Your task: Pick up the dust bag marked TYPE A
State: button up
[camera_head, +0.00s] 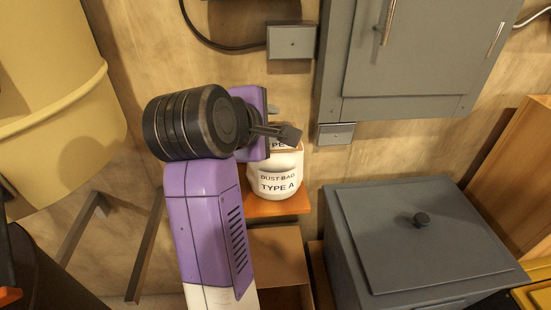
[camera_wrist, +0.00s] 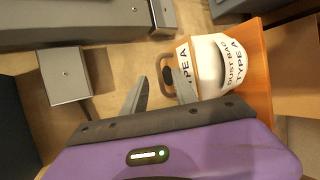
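The white dust bag (camera_head: 277,184) marked TYPE A stands on an orange shelf (camera_head: 262,207), against the wall. Its lettering also shows in the wrist view, where the bag (camera_wrist: 213,72) is at upper right. A dark loop (camera_wrist: 167,73), which looks like a handle, stands out from the bag's left side there. My gripper (camera_head: 281,122) is at the bag's top, and one finger hides part of the upper label. In the wrist view my gripper (camera_wrist: 159,92) has its two fingers apart, with the right one close beside the bag. I cannot tell whether it touches.
A grey lidded bin (camera_head: 420,235) stands right of the shelf. A grey cabinet (camera_head: 415,55) and small grey boxes (camera_head: 291,41) are on the wall above. A large yellow tank (camera_head: 55,100) is at left. An open brown box (camera_head: 278,258) is below the shelf.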

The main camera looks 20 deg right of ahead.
jog(key=shift+x, duration=1.15)
grip_shut()
dwell(0.5)
